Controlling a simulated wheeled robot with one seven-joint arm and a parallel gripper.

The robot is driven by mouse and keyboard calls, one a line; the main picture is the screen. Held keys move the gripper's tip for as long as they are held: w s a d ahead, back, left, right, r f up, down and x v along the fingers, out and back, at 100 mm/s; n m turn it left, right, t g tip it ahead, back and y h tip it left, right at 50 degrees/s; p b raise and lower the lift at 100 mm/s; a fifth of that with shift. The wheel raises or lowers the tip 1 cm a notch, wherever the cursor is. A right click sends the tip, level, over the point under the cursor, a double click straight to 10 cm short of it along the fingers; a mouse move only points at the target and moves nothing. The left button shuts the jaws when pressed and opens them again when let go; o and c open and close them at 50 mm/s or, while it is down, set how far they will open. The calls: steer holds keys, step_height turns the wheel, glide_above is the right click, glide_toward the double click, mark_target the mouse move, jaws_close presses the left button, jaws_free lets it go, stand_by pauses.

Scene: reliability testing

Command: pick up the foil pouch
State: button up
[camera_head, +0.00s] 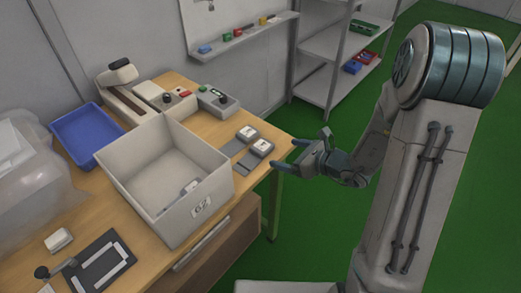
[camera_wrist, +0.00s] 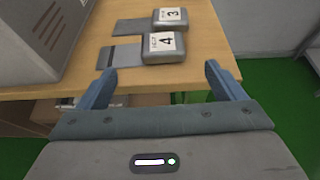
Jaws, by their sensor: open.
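No thing in view is plainly a foil pouch. A small greyish object (camera_head: 180,194) lies on the floor of the grey bin (camera_head: 205,180) labelled 62; its material is too small to tell, and the bin walls may hide more. My gripper (camera_head: 287,155) is open and empty at the table's right end, to the right of the bin. In the wrist view my gripper (camera_wrist: 158,75) has its fingers apart, facing the table edge. Just beyond are two numbered blocks, 4 (camera_wrist: 165,47) and 3 (camera_wrist: 171,18), on flat grey plates.
The wooden table (camera_head: 265,133) also holds a blue tray (camera_head: 85,135), a control box (camera_head: 219,102), a clear plastic bag (camera_head: 30,170) and a black frame fixture (camera_head: 90,275). Metal shelves (camera_head: 320,88) stand behind. Green floor is clear right of the table.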

mark_target(264, 146)
steer(key=x, duration=0.9)
steer(key=shift+w+a+p, duration=0.1)
steer(key=shift+w+p, duration=0.2)
steer(key=shift+w, duration=0.1)
steer(key=c, duration=1.1)
